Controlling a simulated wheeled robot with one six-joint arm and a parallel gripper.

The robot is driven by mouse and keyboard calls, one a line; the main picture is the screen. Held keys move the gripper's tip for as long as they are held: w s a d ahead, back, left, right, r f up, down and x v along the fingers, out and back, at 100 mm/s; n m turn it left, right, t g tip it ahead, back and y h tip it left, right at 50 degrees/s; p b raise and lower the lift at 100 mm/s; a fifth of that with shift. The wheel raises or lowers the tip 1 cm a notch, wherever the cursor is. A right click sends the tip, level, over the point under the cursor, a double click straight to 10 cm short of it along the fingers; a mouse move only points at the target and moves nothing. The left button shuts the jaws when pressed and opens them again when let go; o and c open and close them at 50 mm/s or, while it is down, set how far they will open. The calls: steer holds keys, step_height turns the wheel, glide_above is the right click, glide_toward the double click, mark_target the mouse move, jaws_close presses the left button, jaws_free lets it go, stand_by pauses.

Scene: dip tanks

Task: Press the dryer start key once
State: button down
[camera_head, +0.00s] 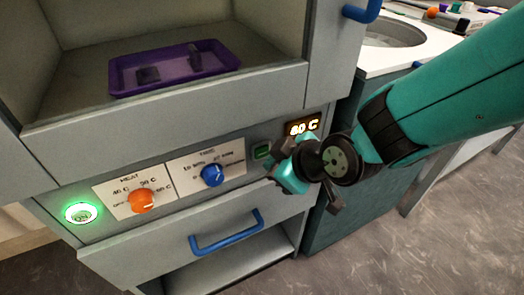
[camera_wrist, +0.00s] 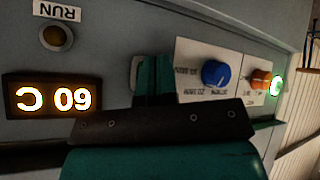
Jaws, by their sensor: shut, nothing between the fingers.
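The dryer's dark green key (camera_head: 262,152), unlit, sits on the grey front panel between the timer knob and the display; its label is not visible. My gripper (camera_head: 288,178) is in front of the panel, just below and right of this key, with its teal fingers shut and empty. In the wrist view my gripper (camera_wrist: 155,82) points at the panel between the display and the blue knob. There the fingers hide most of the key's area, and I cannot tell whether they touch the panel.
The display (camera_head: 303,126) reads 60 C. The orange heat knob (camera_head: 142,201), blue timer knob (camera_head: 213,174) and lit green ON button (camera_head: 81,212) lie leftward. The RUN lamp (camera_wrist: 56,38) looks unlit. A purple tray (camera_head: 174,69) sits in the chamber above; a blue drawer handle (camera_head: 226,233) juts out below.

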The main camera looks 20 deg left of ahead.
steer(key=shift+w+a, duration=0.1)
stand_by(0.5)
steer(key=shift+w+a, duration=0.15)
steer(key=shift+a, duration=0.1)
steer(key=shift+w+a, duration=0.3)
stand_by(0.7)
stand_by(0.3)
steer(key=shift+s+d, duration=0.55)
steer(key=shift+d, duration=0.1)
